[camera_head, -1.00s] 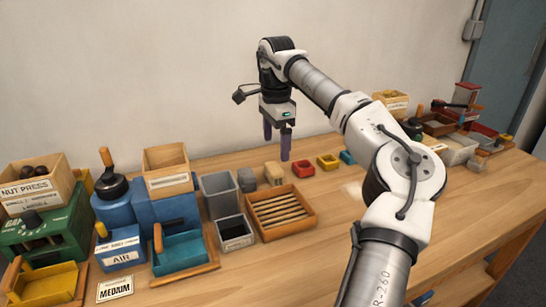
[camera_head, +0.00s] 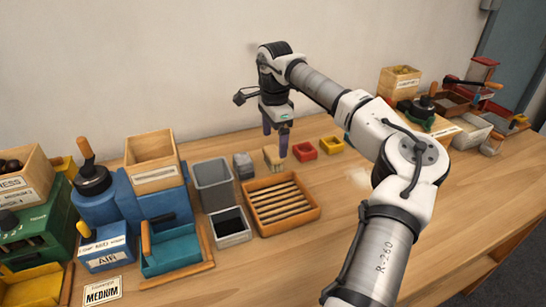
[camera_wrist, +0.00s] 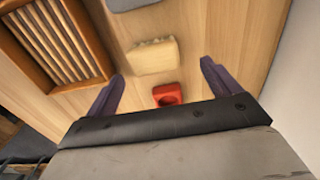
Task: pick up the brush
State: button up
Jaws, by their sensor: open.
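A small tan block with a bumpy edge (camera_head: 272,158) stands on the table right of a small grey block; it looks like the brush, though its bristles cannot be made out. It also shows in the wrist view (camera_wrist: 153,57), above the middle. My gripper (camera_head: 276,143) points down over the table close to this block, its dark purple fingers apart and nothing between them. In the wrist view my gripper (camera_wrist: 162,72) has the tan block ahead of and between its fingertips, with a gap on each side.
A slatted wooden tray (camera_head: 313,212) lies in front of the tan block. The grey block (camera_head: 243,165) is to its left, a red bin (camera_head: 305,150) and a yellow bin (camera_head: 331,144) to its right. A grey open container (camera_head: 214,187) stands further left.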

aim_at(273, 151)
jog(key=f, duration=0.2)
jog(key=s+f+p, duration=0.1)
jog(key=f, duration=0.1)
jog(key=shift+a+f, duration=0.1)
jog(key=shift+a, duration=0.1)
jog(key=shift+f, duration=0.6)
jog(key=c, duration=1.1)
jog(key=shift+r, duration=0.1)
notch_tip(273, 151, up, 20)
jog(key=shift+b, duration=0.5)
